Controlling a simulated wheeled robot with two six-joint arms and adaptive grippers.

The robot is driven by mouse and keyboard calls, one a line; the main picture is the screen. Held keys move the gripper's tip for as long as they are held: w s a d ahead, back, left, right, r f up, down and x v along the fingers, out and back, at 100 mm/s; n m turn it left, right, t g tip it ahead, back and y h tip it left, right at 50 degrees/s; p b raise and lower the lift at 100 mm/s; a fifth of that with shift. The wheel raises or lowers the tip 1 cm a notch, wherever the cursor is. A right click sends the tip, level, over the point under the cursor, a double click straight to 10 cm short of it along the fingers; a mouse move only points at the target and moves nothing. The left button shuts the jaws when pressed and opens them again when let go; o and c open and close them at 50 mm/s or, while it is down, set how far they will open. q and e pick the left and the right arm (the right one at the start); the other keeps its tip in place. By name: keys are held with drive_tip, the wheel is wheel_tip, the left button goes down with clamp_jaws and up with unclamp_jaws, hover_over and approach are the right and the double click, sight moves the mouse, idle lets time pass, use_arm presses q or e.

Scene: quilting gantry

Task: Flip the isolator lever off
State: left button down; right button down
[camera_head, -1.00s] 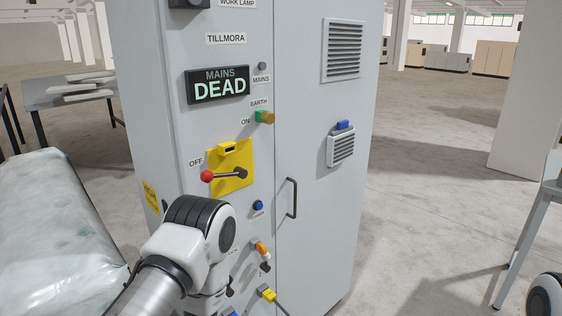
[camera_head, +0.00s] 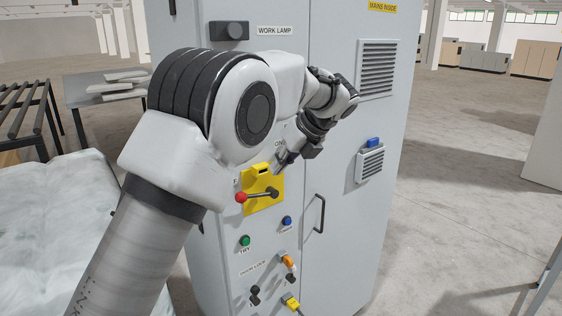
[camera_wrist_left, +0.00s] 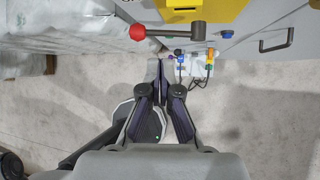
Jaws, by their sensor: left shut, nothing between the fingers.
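The isolator lever (camera_head: 257,195) has a red knob (camera_head: 241,197) and a dark arm on a yellow plate (camera_head: 262,206) on the grey cabinet. It lies nearly level, its knob to the left by the mostly covered OFF label. My left gripper (camera_head: 282,165) is above the lever near the ON label (camera_head: 279,143), partly hidden by my arm. In the left wrist view, the gripper (camera_wrist_left: 161,64) is shut and empty, with the lever (camera_wrist_left: 170,31) beyond its fingertips and apart from them in the picture. My right gripper is not in view.
A wrapped white bale (camera_head: 50,240) lies left. Open floor (camera_head: 450,200) is to the right.

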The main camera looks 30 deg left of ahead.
sight(256, 196)
use_arm(q)
drive_tip(key=p+x, duration=0.1)
drive_tip(key=x, duration=0.9)
drive_tip(key=shift+s+p, duration=0.1)
drive_tip(key=shift+p, duration=0.3)
drive_tip(key=shift+s+r, duration=0.1)
drive_tip(key=shift+f+t+b, duration=0.3)
drive_tip(key=shift+f+b, duration=0.15)
drive_tip(key=shift+b, duration=0.2)
drive_tip(key=shift+s+a+f+n+t+h+p, duration=0.2)
drive_tip(key=shift+s+f+n+t+h+p, duration=0.1)
drive_tip(key=shift+s+f+t+p, duration=0.15)
drive_tip(key=shift+w, duration=0.1)
